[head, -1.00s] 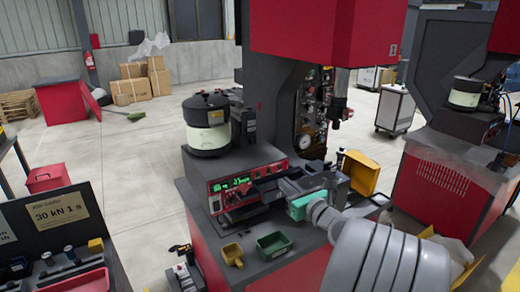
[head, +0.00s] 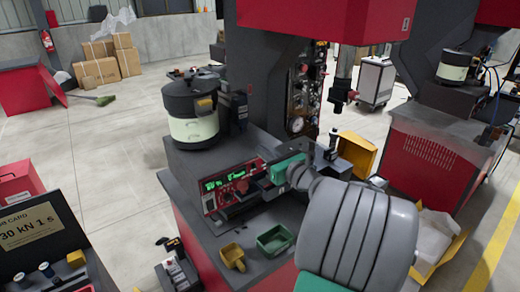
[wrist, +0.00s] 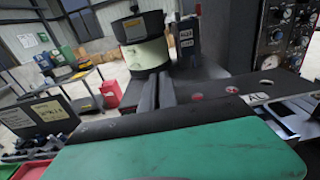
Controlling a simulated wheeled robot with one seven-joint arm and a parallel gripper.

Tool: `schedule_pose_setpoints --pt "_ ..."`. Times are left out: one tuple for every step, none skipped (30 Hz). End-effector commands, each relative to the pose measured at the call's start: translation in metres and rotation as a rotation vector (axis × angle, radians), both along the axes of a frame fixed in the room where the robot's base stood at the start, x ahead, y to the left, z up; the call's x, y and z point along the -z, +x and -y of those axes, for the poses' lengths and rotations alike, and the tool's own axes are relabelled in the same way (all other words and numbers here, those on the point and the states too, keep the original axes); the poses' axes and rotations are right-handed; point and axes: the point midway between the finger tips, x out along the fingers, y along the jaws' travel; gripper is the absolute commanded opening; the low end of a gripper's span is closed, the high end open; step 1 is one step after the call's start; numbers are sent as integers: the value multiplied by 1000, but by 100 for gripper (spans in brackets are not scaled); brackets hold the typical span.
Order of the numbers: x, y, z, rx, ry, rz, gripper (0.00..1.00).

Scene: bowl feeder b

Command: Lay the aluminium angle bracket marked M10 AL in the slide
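My gripper (head: 274,180) is low over the machine's worktop, its green body (head: 291,170) just right of the green-lit control panel. In the wrist view the green body fills the bottom, and two dark fingers (wrist: 157,93) stand close together beyond it. I cannot tell whether anything thin is between them. Right of the fingers is a dark flat piece (wrist: 218,88) with a pale hole, reddish round spots and a white label (wrist: 257,98) reading "AL", partly cut off. I cannot tell whether this is the bracket or a fixture. A bright metal rail (wrist: 283,122), possibly the slide, lies to its right.
A bowl feeder (head: 193,110) stands behind on the left. The control panel (head: 228,188) is close to my gripper. A yellow bin (head: 232,257) and a green bin (head: 275,240) sit at the front. A gauge panel (head: 303,95) and press head (head: 340,95) rise behind.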

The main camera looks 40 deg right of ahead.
Motion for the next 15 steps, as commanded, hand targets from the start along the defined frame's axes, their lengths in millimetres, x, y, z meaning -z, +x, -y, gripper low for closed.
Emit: schedule_pose_setpoints --pt "-1 2 -4 -7 -1 1 0" --pt "-1 3 -6 -11 -1 1 0" --pt "-1 3 -7 -13 -1 1 0" --pt "-1 3 -7 -14 0 1 0" --pt "-2 3 -7 -14 0 1 0" --pt "-3 3 -7 -13 0 0 0" --pt "-3 2 -6 -12 1 0 0" --pt "-4 2 -6 -11 1 0 0" --pt "-4 1 -5 -10 1 -1 0" --pt "6 1 -5 -10 1 -1 0" --pt "11 1 -4 -9 1 -1 0" --pt "16 1 -4 -9 0 -1 0" --pt "19 1 -4 -9 0 -1 0" --pt "23 1 -4 -8 1 0 0" --pt "28 1 -4 -8 1 0 0"
